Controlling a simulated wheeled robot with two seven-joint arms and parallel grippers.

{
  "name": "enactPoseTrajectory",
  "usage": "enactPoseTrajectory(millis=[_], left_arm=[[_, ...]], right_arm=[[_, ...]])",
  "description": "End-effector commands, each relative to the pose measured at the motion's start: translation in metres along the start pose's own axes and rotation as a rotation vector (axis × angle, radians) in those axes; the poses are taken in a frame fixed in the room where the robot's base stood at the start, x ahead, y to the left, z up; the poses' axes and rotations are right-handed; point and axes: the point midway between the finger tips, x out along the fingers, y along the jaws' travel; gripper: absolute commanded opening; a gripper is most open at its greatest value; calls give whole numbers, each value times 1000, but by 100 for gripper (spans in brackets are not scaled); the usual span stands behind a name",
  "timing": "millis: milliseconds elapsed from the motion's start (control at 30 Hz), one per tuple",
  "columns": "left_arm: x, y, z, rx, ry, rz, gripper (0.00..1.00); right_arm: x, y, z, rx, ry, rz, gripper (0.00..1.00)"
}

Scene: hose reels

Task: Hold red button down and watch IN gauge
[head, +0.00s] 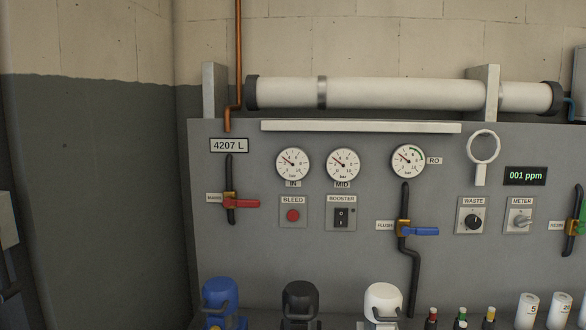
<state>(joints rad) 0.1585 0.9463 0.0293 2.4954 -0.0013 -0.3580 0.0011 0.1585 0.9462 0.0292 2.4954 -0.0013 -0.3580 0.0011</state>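The red button (293,215) sits on a small grey plate labelled BLEED on the grey panel, left of centre. Nothing touches it, and I cannot tell its depth of travel from here. The IN gauge (293,164) is a round white dial straight above it, marked in bar. Its needle points to the upper left, in the low part of the scale; the exact reading is too small to tell. Neither of my grippers shows in the head view.
To the right are the MID gauge (342,165), BOOSTER switch (341,217) and RO gauge (408,161). A red-handled valve (240,203) is left of the button, a blue-handled valve (420,231) right. Blue (220,296), black (300,300) and white (383,300) canisters stand below.

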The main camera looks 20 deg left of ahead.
Motion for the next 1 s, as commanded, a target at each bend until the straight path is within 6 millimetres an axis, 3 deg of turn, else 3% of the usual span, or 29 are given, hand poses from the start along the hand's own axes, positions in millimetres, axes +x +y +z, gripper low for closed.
enactPoseTrajectory(millis=[200, 1000], left_arm=[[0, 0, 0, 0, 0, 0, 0], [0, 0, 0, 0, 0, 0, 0]], right_arm=[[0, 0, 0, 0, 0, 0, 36], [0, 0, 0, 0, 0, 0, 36]])
